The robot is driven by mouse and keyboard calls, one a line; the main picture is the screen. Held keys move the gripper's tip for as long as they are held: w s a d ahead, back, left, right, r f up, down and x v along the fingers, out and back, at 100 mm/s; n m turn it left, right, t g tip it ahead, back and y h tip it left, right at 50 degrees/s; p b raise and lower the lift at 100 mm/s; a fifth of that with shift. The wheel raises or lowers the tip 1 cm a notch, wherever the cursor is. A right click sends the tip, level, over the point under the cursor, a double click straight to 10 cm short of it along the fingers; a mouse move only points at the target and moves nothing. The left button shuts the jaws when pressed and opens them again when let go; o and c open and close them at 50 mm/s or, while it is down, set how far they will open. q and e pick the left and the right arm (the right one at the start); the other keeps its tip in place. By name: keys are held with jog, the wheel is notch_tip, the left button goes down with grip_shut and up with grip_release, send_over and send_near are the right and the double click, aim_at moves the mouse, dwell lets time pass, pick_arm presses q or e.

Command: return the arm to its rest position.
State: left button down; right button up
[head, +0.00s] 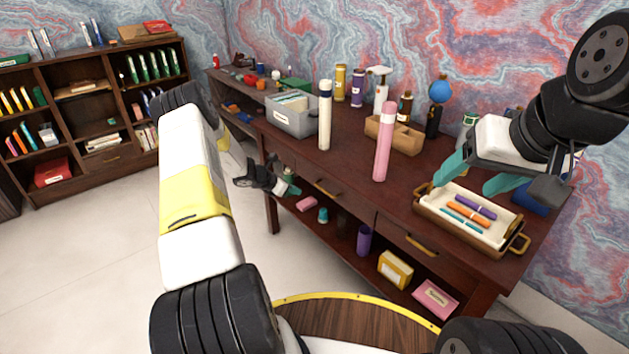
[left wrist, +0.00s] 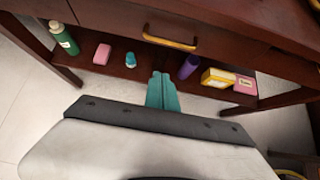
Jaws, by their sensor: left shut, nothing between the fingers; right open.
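My left arm (head: 195,195) reaches in from the left, and its gripper (head: 290,186) hangs in front of the desk (head: 345,170), below the top's front edge. In the left wrist view its two teal fingers (left wrist: 162,90) are together with nothing between them. My right gripper (head: 468,182) is open above the left and back part of a tray (head: 460,238), its teal fingers apart and empty. The tray holds several pens, among them an orange one (head: 468,214) and a purple one (head: 474,206).
On the desk stand a pink cylinder (head: 383,145), a white cylinder (head: 325,118), a grey bin (head: 291,118) and a cardboard organizer (head: 400,137). The lower shelf holds a yellow box (head: 395,269) and a purple cup (head: 363,240). The floor left of the desk is clear.

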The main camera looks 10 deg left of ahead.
pick_arm(q)
jog(key=s+d+r+m+g, duration=0.1)
jog(key=s+d+r+m, duration=0.35)
jog(key=r, duration=0.55)
jog(key=s+d+r+m+g, duration=0.1)
jog(key=s+d+r+m, duration=0.35)
jog(key=r, duration=0.65)
jog(key=s+d+r+m, duration=0.3)
jog(key=s+r+m, duration=0.25)
jog(key=r, duration=0.45)
jog(key=s+d+r+m+y, duration=0.25)
jog(key=s+r+m, duration=0.55)
jog(key=s, duration=0.6)
jog(key=s+a+r+m+y, duration=0.1)
jog(key=s+m, duration=0.5)
jog(key=s, duration=0.7)
jog(key=shift+s+a+r, duration=0.2)
jog(key=shift+s+a, duration=0.2)
jog(key=shift+a, duration=0.2)
jog(key=shift+m, duration=0.25)
